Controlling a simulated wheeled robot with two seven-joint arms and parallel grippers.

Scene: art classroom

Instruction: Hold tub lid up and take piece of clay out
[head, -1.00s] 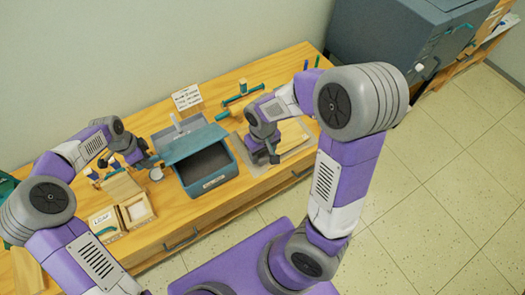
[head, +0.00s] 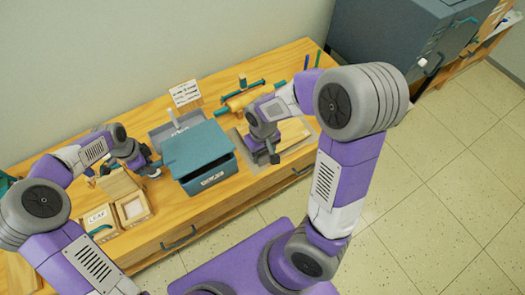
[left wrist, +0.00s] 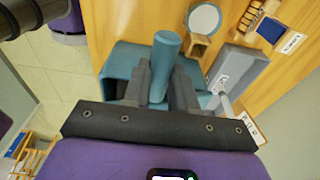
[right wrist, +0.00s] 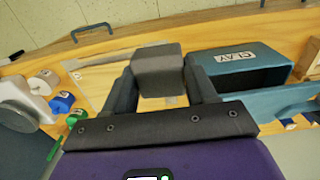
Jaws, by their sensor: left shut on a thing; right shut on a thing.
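The teal clay tub (head: 212,183) stands on the wooden table, with a CLAY label that reads in the right wrist view (right wrist: 237,55). Its teal lid (head: 197,148) is tilted over the tub, with a dark gap at the front edge. My left gripper (head: 152,164) is at the lid's left side, shut on the lid's teal round handle (left wrist: 165,62). My right gripper (head: 264,152) is right of the tub, shut on a grey block of clay (right wrist: 158,68). The block is outside the tub; the head view largely hides it.
A grey board with a pale wooden slab (head: 292,133) lies right of the tub. A rolling pin (head: 245,100) and a sign card (head: 185,93) are behind. A grey tray (head: 168,132) is behind the lid. A wooden box (head: 132,207) stands at left.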

